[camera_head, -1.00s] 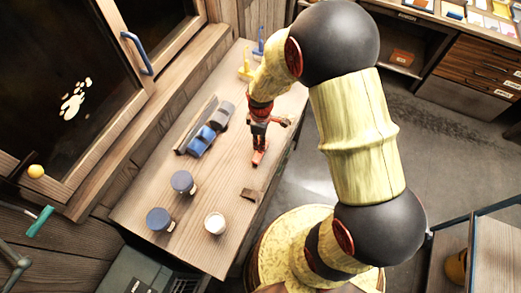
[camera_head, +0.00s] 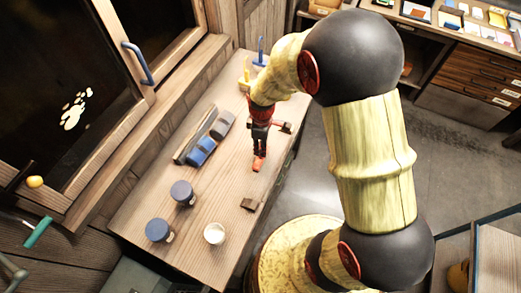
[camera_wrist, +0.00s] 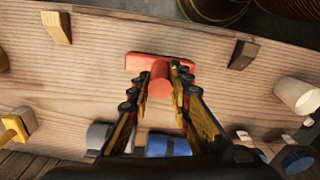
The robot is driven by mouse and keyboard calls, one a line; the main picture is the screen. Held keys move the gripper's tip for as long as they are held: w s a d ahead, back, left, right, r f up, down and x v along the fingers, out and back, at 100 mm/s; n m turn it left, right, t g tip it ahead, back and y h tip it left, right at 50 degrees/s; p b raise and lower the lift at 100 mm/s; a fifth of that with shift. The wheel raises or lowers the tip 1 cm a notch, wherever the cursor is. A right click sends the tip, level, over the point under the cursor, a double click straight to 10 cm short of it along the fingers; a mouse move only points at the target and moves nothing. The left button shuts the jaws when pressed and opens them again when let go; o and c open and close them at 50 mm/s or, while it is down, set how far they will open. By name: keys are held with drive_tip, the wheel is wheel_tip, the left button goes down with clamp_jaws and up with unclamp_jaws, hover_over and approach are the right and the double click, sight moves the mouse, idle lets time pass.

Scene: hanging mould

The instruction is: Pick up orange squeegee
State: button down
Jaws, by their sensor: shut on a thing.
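The orange squeegee (camera_wrist: 176,64) has a wide flat head and a short thick handle. In the wrist view its handle is between the two fingers of my gripper (camera_wrist: 162,82), which is shut on it. In the head view the squeegee (camera_head: 259,163) shows as a small orange piece below my gripper (camera_head: 260,150), over the right part of the wooden table (camera_head: 222,185). Whether it touches the table is hard to tell. My fingers hide part of the handle.
Two blue-lidded jars (camera_head: 182,192) (camera_head: 159,225) and a white cup (camera_head: 214,234) stand at the near end. Blue and grey items (camera_head: 202,150) lie left of my gripper. A brown block (camera_head: 250,204) sits near the right edge. Yellow (camera_head: 244,77) and blue (camera_head: 261,52) tools stand farther back.

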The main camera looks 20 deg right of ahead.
drive_tip(key=s+d+r, duration=0.3)
drive_tip(key=s+r, duration=0.6)
drive_tip(key=s, duration=0.4)
drive_tip(key=shift+d, duration=0.3)
drive_tip(key=c, duration=2.2)
unclamp_jaws()
drive_tip(key=c, duration=0.4)
clamp_jaws()
